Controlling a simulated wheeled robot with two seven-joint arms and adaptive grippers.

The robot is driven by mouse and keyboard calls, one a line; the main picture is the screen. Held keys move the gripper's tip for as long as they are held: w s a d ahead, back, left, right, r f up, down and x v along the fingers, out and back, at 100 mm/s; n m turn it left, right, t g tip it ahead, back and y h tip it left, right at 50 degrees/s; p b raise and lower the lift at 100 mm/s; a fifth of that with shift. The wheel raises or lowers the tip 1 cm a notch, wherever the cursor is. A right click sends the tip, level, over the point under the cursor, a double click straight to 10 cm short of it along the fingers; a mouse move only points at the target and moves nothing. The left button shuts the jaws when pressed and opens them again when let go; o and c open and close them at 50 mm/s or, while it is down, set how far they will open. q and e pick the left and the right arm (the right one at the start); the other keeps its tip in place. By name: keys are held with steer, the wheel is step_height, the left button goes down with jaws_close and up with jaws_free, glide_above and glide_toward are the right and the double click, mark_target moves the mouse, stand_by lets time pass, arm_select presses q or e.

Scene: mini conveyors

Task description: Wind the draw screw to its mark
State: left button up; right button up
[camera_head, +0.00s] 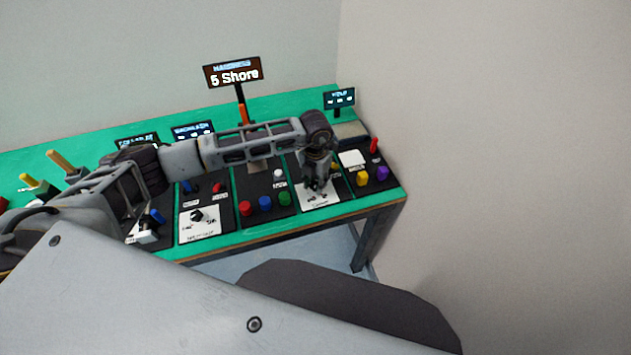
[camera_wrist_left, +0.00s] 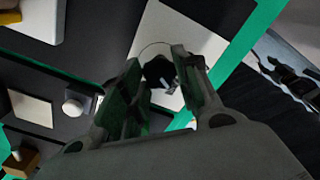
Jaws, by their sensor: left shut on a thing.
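My left gripper (camera_head: 317,184) reaches down over a white plate (camera_head: 328,197) near the right end of the console. In the left wrist view its two fingers (camera_wrist_left: 157,75) stand on either side of a small black knob (camera_wrist_left: 160,69) on that plate and are shut on it. The knob has a pale mark on its top and sits in a thin printed circle. I take it for the draw screw; its label is too small to read, and the fingers hide its sides. My right gripper is in neither view.
Left of it are red (camera_head: 246,208), blue (camera_head: 265,202) and green (camera_head: 285,198) buttons, and another black dial (camera_head: 197,216) on a white plate. A purple knob (camera_head: 382,173) and a red handle (camera_head: 374,145) stand to the right. A "5 Shore" sign (camera_head: 233,74) rises behind my forearm.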

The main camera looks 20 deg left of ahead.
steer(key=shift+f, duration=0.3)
arm_select(q)
steer(key=m+b, duration=0.2)
steer(key=b, duration=0.1)
steer(key=shift+w+f+m, duration=0.1)
steer(key=shift+m, duration=0.3)
steer(key=shift+m+b, duration=0.6)
steer(key=shift+b, duration=0.05)
steer(key=m+b, duration=0.3)
steer(key=shift+m+b, duration=0.4)
steer(key=shift+m, duration=0.1)
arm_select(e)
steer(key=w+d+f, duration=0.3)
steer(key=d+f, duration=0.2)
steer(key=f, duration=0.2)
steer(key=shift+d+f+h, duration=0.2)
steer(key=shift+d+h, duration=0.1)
arm_select(q)
steer(key=shift+r, duration=0.2)
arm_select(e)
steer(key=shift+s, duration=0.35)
arm_select(q)
steer(key=o, duration=1)
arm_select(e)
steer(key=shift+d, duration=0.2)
